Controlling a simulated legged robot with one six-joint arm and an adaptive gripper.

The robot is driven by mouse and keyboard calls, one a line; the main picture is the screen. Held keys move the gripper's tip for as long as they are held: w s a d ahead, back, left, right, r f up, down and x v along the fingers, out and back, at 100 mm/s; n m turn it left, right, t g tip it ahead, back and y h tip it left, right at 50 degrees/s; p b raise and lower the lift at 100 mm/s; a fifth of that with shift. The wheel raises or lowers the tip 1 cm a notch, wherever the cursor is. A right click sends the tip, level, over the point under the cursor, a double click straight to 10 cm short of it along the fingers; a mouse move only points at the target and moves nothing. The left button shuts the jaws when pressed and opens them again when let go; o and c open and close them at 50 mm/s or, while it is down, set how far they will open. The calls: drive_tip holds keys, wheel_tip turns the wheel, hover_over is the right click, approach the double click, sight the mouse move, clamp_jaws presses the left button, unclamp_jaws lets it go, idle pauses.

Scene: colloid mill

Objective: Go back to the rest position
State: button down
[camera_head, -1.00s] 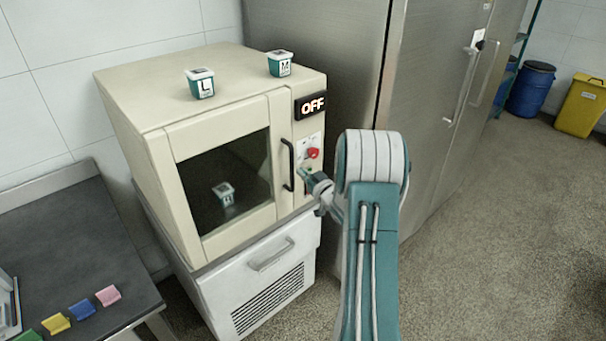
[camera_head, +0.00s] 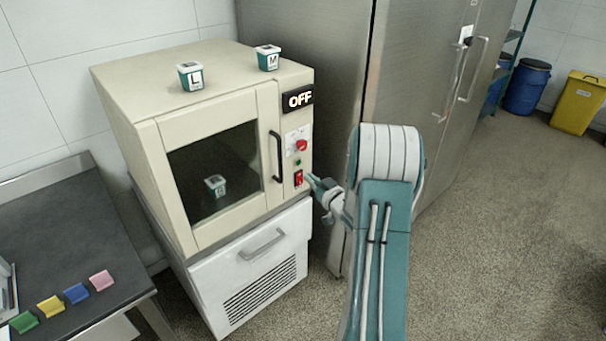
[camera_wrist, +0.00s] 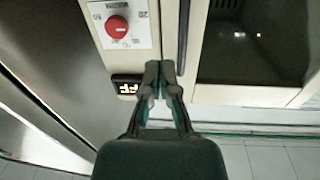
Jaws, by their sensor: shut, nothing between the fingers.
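My gripper (camera_head: 313,183) is shut and empty, just right of the machine's control panel in the head view; it also shows in the wrist view (camera_wrist: 160,72). A gap between its tips and the panel is hard to judge. The cream machine (camera_head: 150,90) has its glass door closed and its display (camera_head: 299,97) reads OFF. Its panel holds a red knob (camera_head: 301,145), a small green button (camera_head: 298,162) and a red switch (camera_head: 298,178). The knob is close in the wrist view (camera_wrist: 117,27).
Tubs marked L (camera_head: 190,76) and M (camera_head: 267,57) stand on the machine; another tub (camera_head: 215,185) is behind its glass. A steel cabinet (camera_head: 420,80) stands behind my arm. A dark table (camera_head: 60,235) with coloured pieces is left. Open floor (camera_head: 500,230) lies right.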

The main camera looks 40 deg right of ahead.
drive_tip(key=s+d, duration=0.1)
drive_tip(key=s, duration=0.4)
drive_tip(key=a+r+g+h, duration=0.3)
drive_tip(key=a+r+g, duration=0.3)
drive_tip(key=a+r, duration=0.8)
drive_tip(key=s+a+g+y, duration=0.1)
drive_tip(key=s+a+g, duration=0.2)
drive_tip(key=s+a, duration=0.6)
drive_tip(key=s+a+r+g+y, duration=0.1)
drive_tip(key=s+a+g+y, duration=0.1)
drive_tip(key=s+a, duration=0.7)
drive_tip(key=s+g, duration=0.1)
drive_tip(key=s, duration=0.4)
drive_tip(key=shift+s+a, duration=0.25)
drive_tip(key=shift+a, duration=0.15)
drive_tip(key=shift+r, duration=0.1)
